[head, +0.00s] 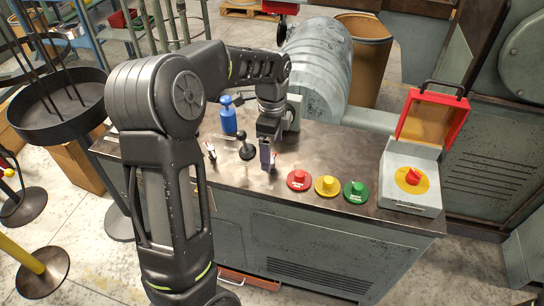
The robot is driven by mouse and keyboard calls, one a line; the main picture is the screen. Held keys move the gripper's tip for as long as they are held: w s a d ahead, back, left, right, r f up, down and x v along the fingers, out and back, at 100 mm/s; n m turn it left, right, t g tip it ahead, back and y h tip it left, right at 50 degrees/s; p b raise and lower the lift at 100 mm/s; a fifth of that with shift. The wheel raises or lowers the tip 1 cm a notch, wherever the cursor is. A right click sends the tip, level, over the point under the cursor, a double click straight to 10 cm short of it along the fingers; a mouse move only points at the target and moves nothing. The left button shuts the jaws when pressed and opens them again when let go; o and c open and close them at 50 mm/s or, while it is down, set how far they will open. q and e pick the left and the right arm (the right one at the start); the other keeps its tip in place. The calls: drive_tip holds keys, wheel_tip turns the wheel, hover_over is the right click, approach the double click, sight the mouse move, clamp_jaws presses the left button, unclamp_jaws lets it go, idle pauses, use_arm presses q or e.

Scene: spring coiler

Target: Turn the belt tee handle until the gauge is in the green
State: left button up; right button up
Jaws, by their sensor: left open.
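My left gripper (268,157) points down over the middle of the dark bench top (330,160). It is open, with no object visible between its fingers. I cannot clearly make out the belt tee handle or the gauge; my left arm and gripper cover part of the bench. My right gripper is not in view.
A black-knobbed lever (246,150) and a blue object (228,118) stand left of the gripper. To its right are red (299,181), yellow (327,187) and green (355,192) buttons. A grey switch box (410,185) has its red lid (431,117) raised. A large grey cylinder (318,65) lies behind.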

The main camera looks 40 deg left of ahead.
sight(272, 161)
use_arm(q)
wheel_tip(272, 161, down, 4)
drive_tip(key=shift+f, duration=0.1)
drive_tip(key=shift+c, duration=0.4)
drive_tip(key=c, duration=1.3)
